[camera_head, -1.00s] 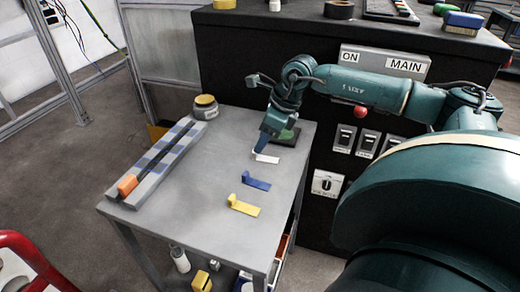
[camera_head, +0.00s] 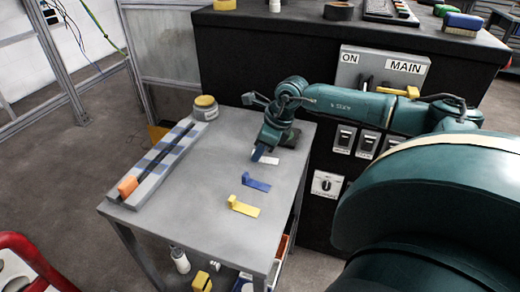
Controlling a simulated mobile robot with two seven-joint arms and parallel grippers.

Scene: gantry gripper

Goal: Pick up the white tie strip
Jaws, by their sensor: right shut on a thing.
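The white tie strip (camera_head: 269,161) is on the far right part of the grey table top (camera_head: 200,190). My right gripper (camera_head: 256,155) points down at the strip's left end and is shut on it. The fingertips hide that end, and I cannot tell whether the strip is lifted off the table. A blue strip (camera_head: 256,182) and a yellow strip (camera_head: 243,206) lie nearer, in a row with it. My left gripper is not in view.
A long grey holder (camera_head: 157,172) with an orange-handled tool (camera_head: 128,186) lies along the table's left edge. A jar with a yellow lid (camera_head: 206,107) stands at the far corner. A black cabinet with switches (camera_head: 345,138) rises behind. The table's middle is clear.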

